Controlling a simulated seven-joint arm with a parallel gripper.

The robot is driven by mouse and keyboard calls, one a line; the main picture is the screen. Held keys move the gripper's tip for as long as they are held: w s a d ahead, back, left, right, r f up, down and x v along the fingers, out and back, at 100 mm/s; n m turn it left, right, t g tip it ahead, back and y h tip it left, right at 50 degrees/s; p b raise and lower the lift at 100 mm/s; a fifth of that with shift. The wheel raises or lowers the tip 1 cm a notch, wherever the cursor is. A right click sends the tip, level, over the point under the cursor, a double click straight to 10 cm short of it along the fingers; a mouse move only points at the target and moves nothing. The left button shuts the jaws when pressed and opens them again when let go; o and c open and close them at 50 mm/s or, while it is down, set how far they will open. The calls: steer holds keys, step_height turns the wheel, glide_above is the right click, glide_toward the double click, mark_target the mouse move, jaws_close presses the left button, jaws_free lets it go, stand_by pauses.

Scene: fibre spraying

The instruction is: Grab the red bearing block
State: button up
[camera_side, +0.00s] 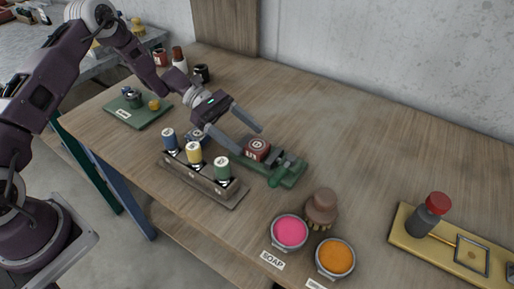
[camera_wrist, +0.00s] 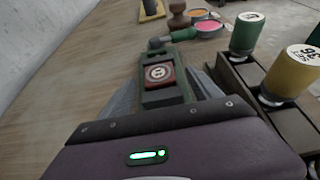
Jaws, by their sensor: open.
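In the wrist view the block (camera_wrist: 160,75) sits in the dark green holder (camera_wrist: 162,97), ahead of my gripper. My gripper (camera_side: 251,141) is open, with its two grey fingers spread. In the side view its tips reach close to the block, one toward each side. In the wrist view the fingers (camera_wrist: 165,92) show on either side of the holder, partly hidden by the gripper body. Contact with the block cannot be told.
A rack (camera_side: 205,181) with blue, yellow and green spools stands close to my gripper. Pink (camera_side: 290,231) and orange (camera_side: 335,257) bowls and a brown brush (camera_side: 321,207) are at the front. A yellow tray (camera_side: 405,222) lies at right. The table behind the holder is clear.

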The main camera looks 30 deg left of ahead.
mark_target(255, 144)
steer(key=x, duration=0.4)
steer(key=shift+w+d+f, duration=0.1)
steer(key=shift+d+f, duration=0.05)
steer(key=shift+d, duration=0.15)
steer(key=shift+c, duration=0.4)
jaws_close()
